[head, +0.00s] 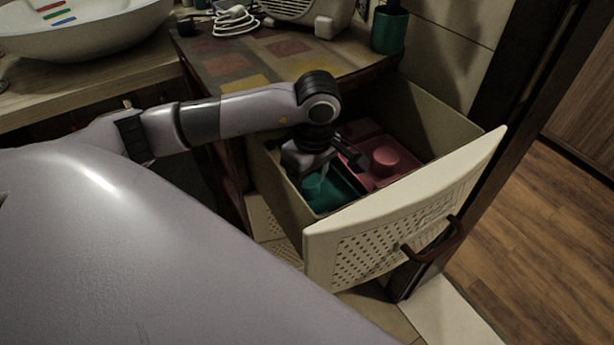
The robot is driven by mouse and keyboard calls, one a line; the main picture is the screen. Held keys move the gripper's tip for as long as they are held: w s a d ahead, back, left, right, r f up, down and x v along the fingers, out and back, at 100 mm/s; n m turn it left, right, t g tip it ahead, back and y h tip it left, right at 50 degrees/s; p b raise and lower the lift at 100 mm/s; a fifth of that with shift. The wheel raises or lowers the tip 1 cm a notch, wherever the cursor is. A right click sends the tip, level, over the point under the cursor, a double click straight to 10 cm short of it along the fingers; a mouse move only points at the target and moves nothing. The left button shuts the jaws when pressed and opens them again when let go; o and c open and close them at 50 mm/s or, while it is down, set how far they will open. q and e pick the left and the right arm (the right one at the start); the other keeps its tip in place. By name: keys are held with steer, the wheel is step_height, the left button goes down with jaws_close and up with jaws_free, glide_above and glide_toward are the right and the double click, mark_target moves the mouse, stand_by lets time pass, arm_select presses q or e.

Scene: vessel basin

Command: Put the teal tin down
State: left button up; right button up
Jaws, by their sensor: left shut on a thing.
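My left gripper (322,168) reaches down into an open cream drawer (425,115) and is shut on a small teal tin (312,185). The tin is at a teal tray (338,197) in the front left part of the drawer. The gripper partly hides the tin, and I cannot tell whether its base touches the tray. A pink tray (408,167) lies to the right of the teal one, with a round pink tin (384,160) on it. My right gripper is not in view.
The drawer's perforated front (400,222) with a brown handle (433,243) stands out over the floor. On the patterned cabinet top (265,62) are a teal cup (389,32), a white coiled cable (235,20) and a beige appliance (300,10). A white basin (85,40) is at the upper left.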

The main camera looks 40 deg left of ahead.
mark_target(312, 180)
arm_select(q)
steer(key=o, duration=1.1)
steer(key=shift+f, duration=0.1)
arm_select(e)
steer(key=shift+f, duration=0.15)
arm_select(q)
steer(key=shift+r, duration=0.45)
steer(key=r, duration=0.3)
steer(key=d+r+p, duration=0.1)
steer(key=r, duration=0.7)
steer(key=shift+s+d+r, duration=0.15)
steer(key=shift+d+r, duration=0.05)
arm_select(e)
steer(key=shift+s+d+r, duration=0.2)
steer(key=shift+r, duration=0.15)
arm_select(q)
steer(key=shift+p, duration=0.3)
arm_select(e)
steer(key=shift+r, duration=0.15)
